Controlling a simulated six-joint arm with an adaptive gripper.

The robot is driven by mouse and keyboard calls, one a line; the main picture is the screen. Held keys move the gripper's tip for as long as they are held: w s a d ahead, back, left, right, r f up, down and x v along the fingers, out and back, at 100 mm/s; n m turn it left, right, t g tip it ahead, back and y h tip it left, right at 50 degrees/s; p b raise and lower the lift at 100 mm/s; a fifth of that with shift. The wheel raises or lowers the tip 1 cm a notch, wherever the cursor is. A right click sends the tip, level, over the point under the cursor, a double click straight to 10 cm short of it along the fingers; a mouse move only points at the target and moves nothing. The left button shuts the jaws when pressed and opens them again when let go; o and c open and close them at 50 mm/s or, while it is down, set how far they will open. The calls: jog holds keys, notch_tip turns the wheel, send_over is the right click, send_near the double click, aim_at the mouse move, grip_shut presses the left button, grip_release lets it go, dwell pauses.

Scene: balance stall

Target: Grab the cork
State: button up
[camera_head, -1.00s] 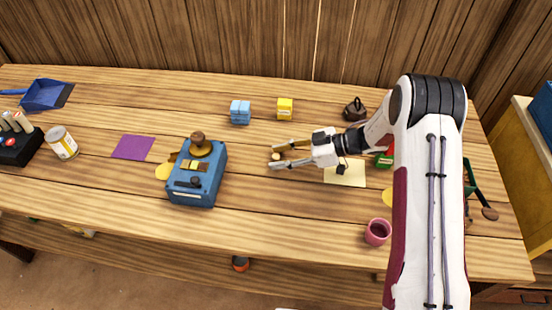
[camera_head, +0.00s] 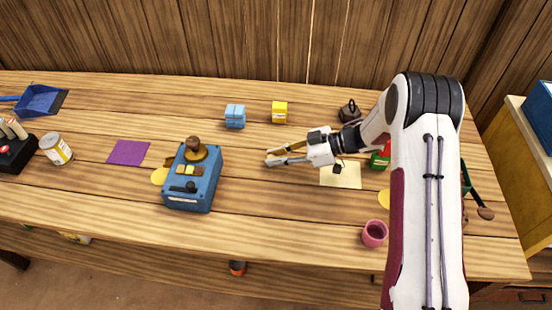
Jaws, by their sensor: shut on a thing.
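The cork (camera_head: 271,156) is a small tan piece in the middle of the wooden table, mostly hidden between my fingertips. My gripper (camera_head: 270,157) reaches in from the right, low over the table top, and its two fingers are shut on the cork. I cannot tell whether the cork still touches the table.
A blue balance device (camera_head: 193,184) with a brass pan stands to the left. A light blue block (camera_head: 235,116) and a yellow block (camera_head: 280,112) are behind. A cream sheet (camera_head: 341,175) lies under my wrist. A pink cup (camera_head: 374,233) stands front right. The table in front is clear.

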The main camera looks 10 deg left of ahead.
notch_tip(320, 180, up, 9)
dwell(0.6)
